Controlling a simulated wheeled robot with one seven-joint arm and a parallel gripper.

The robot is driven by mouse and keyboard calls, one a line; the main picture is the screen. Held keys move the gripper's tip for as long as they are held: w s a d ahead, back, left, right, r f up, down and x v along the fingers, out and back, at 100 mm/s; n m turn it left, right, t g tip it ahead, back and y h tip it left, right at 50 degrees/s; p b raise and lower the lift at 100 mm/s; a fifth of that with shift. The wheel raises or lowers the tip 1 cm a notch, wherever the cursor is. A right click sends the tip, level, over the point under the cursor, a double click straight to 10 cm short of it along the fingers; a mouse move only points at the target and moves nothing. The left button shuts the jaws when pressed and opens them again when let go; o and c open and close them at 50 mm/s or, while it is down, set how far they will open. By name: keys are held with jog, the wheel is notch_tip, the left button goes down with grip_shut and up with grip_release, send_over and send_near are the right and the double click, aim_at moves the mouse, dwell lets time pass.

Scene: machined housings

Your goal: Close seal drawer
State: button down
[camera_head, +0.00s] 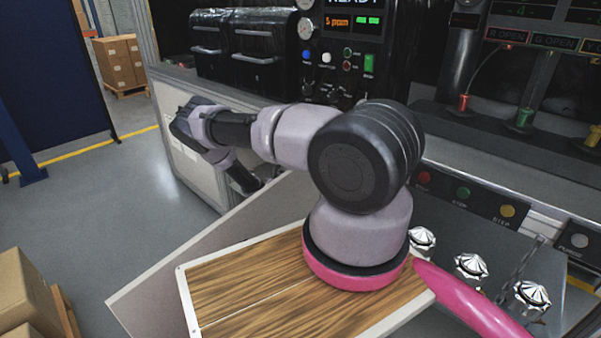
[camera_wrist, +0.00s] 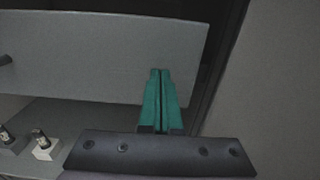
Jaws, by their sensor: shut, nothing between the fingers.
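A light grey flat panel (camera_wrist: 100,55), which looks like a drawer front, fills the upper left of the wrist view. A dark handle-like part (camera_wrist: 6,60) shows at its left edge. My gripper (camera_wrist: 160,72) has green fingers pressed together, empty, with their tips in front of the panel's lower right part. I cannot tell whether they touch it. In the head view my arm reaches left to a grey cabinet (camera_head: 182,160); the arm hides much of that area, and the fingers cannot be made out there.
Small light blocks with dark tops (camera_wrist: 45,147) stand at lower left in the wrist view. A plain grey surface (camera_wrist: 275,85) rises at the right. In the head view, black handled units (camera_head: 262,40) stand on the cabinet. Open floor (camera_head: 85,190) lies to the left.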

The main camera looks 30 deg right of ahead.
jog(key=x, duration=0.4)
jog(key=shift+d, duration=0.35)
jog(key=shift+w+d+r, duration=0.15)
jog(key=shift+a, duration=0.45)
jog(key=v, duration=1.3)
jog(key=shift+s+a, duration=0.25)
jog(key=shift+a, duration=0.05)
